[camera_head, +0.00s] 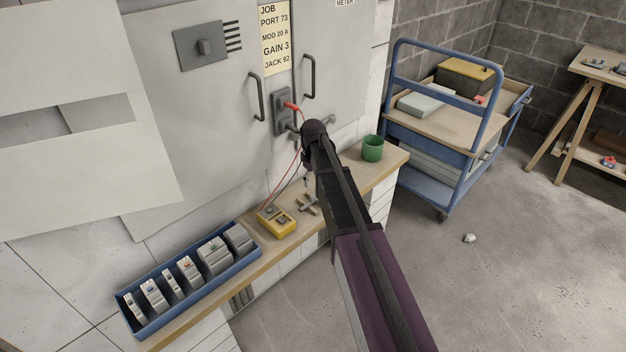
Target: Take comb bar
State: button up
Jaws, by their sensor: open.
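I cannot single out the comb bar for sure. A small grey cross-shaped piece (308,204) lies on the wooden shelf just right of the yellow meter; at this size I cannot tell whether it is the comb bar. My arm reaches in from the bottom right, and my gripper (307,182) is small and dark, partly hidden by my arm. It is open and appears just above the grey piece in the picture; the height gap is unclear. Nothing shows between its fingers.
The wooden shelf (258,262) holds a blue tray (160,325) of several grey modules, a yellow meter (277,222) with red and dark leads, and a green mug (373,148). Grey cabinet doors (200,110) with handles stand behind. A blue cart (440,192) is at right; floor nearby is mostly clear.

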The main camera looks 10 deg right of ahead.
aim_at(313, 196)
jog(key=shift+f+b, duration=3.05)
jog(key=shift+f, duration=0.25)
grip_shut()
jog(key=shift+r+p, duration=1.05)
jog(key=shift+p, duration=0.05)
jog(key=shift+r+p, duration=2.9)
jog(key=shift+r, duration=0.05)
